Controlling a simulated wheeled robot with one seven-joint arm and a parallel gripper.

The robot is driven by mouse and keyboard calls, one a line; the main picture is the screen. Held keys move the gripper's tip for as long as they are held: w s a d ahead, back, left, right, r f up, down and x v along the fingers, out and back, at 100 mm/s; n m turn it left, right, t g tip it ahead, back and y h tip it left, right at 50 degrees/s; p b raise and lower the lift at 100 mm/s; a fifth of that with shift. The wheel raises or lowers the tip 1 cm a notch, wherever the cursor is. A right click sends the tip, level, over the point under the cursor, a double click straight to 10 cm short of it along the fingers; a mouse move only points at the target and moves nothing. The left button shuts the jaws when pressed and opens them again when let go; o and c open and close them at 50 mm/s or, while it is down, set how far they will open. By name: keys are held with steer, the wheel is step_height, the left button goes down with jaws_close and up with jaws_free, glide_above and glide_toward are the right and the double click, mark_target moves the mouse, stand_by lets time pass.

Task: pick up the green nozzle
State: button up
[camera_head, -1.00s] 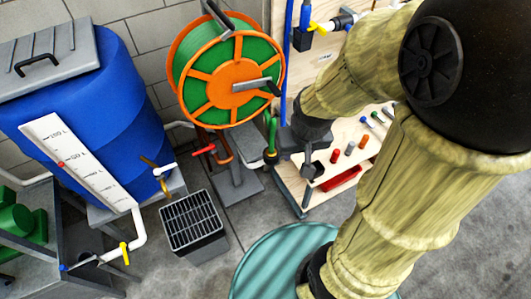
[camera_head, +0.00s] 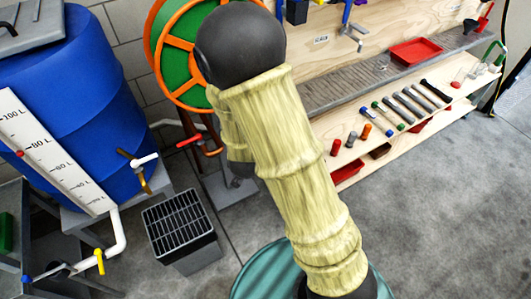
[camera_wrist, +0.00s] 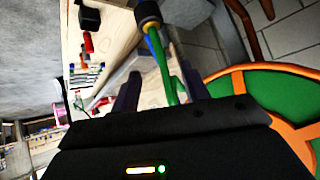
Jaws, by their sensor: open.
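In the wrist view a slim green piece (camera_wrist: 166,68), likely the green nozzle or the hose end that carries it, runs between the fingers of my gripper (camera_wrist: 160,88). A dark end with a brass-coloured band (camera_wrist: 148,14) lies beyond it. The fingers are open, one on each side of the green piece. I cannot tell whether either touches it. In the head view my arm hides my gripper and this green piece.
The orange and green hose reel (camera_head: 180,55) is close behind my arm; it also shows at the right of the wrist view (camera_wrist: 270,95). A wooden bench (camera_head: 318,128) holds tools and a red tray (camera_head: 415,51). A blue barrel (camera_head: 100,100) and a grated bin (camera_head: 180,225) stand left.

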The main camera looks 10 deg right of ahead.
step_height(320, 180, down, 8)
steer(key=a+t+h+b, duration=0.1)
steer(key=t+h+b, duration=0.4)
steer(key=b, duration=0.3)
steer(key=shift+s+a+t+b, duration=0.2)
steer(key=shift+a+t+b, duration=0.1)
steer(key=shift+t, duration=0.6)
steer(key=shift+f, duration=0.15)
steer(key=x, duration=1.2)
steer(key=shift+d+b, duration=0.2)
steer(key=shift+b, duration=0.15)
steer(key=shift+w, duration=0.2)
steer(key=x, duration=0.5)
steer(key=shift+r, duration=0.3)
